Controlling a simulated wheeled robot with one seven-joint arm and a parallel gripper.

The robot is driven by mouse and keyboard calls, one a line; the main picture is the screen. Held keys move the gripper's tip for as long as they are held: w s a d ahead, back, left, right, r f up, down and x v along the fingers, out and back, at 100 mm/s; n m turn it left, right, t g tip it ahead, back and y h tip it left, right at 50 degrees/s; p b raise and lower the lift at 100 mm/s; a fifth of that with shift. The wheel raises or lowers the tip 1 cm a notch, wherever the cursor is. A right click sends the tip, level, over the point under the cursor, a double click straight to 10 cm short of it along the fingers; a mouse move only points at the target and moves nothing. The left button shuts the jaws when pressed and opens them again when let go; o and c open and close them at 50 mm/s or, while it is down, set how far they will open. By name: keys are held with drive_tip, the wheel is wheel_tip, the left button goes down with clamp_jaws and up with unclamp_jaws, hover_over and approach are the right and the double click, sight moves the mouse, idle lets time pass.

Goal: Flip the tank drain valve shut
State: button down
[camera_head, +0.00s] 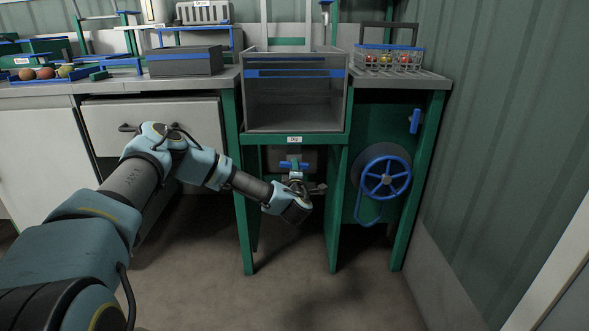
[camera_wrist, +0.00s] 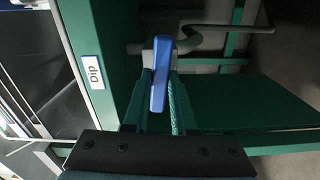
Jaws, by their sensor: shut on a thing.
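The tank (camera_head: 295,112) is a clear-walled box with a blue band, set in the green bench above a "Dip" label (camera_head: 294,139). Its drain valve has a blue lever handle (camera_head: 288,165), seen just under the label. My gripper (camera_head: 296,178) reaches in at the valve from below and in front. In the wrist view the blue handle (camera_wrist: 160,75) lies between my two fingers (camera_wrist: 160,100), which are shut on it. The handle lies across the grey drain pipe (camera_wrist: 205,42), slightly tilted. The fingers hide part of the valve body.
A blue handwheel (camera_head: 386,177) and a small blue lever (camera_head: 414,121) are to the right. Green legs (camera_head: 333,215) stand close on both sides of the valve. A drawer (camera_head: 190,118) is at left. The floor below is clear.

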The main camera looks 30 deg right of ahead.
drive_tip(key=shift+n, duration=0.7)
drive_tip(key=c, duration=0.7)
unclamp_jaws()
drive_tip(key=v, duration=1)
drive_tip(key=shift+s+a+p, duration=0.2)
drive_tip(key=shift+s+p, duration=0.15)
drive_tip(key=shift+p, duration=0.05)
drive_tip(key=shift+r, duration=0.1)
